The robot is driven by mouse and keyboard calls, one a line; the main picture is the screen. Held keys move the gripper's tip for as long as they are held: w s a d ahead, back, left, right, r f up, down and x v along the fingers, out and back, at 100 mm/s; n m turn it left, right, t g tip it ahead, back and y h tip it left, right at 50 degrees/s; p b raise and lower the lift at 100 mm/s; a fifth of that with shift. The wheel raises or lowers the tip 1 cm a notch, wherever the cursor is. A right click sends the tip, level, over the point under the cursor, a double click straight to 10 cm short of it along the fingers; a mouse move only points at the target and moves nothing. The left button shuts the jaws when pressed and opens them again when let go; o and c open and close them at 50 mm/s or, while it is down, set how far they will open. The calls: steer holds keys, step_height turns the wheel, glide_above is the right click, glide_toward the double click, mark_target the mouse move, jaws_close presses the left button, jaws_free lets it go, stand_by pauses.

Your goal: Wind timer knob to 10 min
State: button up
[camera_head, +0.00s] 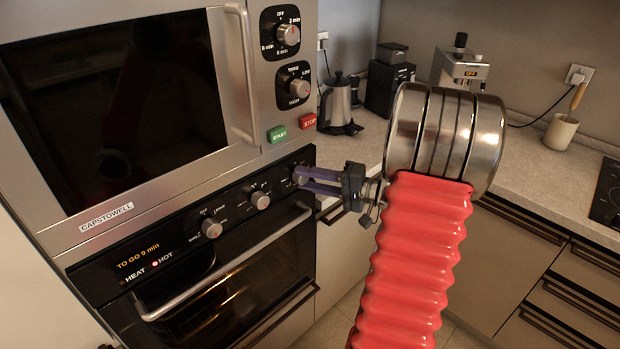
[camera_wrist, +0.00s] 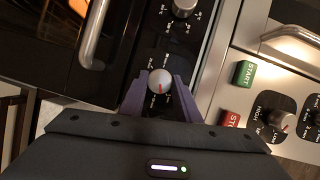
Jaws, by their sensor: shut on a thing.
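The oven's control panel (camera_head: 180,240) carries three round metal knobs in a row under the microwave. My gripper (camera_head: 301,180) reaches in from the right with its purple fingers at the rightmost knob. In the wrist view my gripper (camera_wrist: 160,85) is shut on this timer knob (camera_wrist: 160,80), one finger on each side. The knob has a red pointer line; the small marks around it are too blurred to read. The oven display (camera_head: 138,257) reads "TO GO 9 min", above the labels HEAT and HOT, with a light beside HOT.
A microwave (camera_head: 120,90) with two dials and green START (camera_head: 278,134) and red STOP (camera_head: 308,121) buttons sits directly above the panel. The oven door handle (camera_head: 225,262) runs below the knobs. A kettle (camera_head: 339,103) stands on the counter to the right.

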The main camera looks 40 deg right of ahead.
steer(key=shift+d+f+m+t, duration=0.1)
steer(key=shift+m+t, duration=0.15)
steer(key=shift+m, duration=0.45)
steer(key=shift+f+m+t, duration=0.15)
steer(key=shift+m+t, duration=0.15)
steer(key=shift+m, duration=0.4)
steer(key=shift+d+f+m+t, duration=0.1)
steer(key=shift+m+t, duration=0.15)
steer(key=shift+m, duration=0.45)
steer(key=shift+a, duration=0.1)
steer(key=o, duration=1)
steer(key=shift+r+y, duration=0.1)
steer(key=shift+y, duration=0.2)
steer(key=shift+o, duration=0.2)
steer(key=shift+s, duration=0.1)
steer(key=v, duration=1.3)
steer(key=shift+s, duration=0.3)
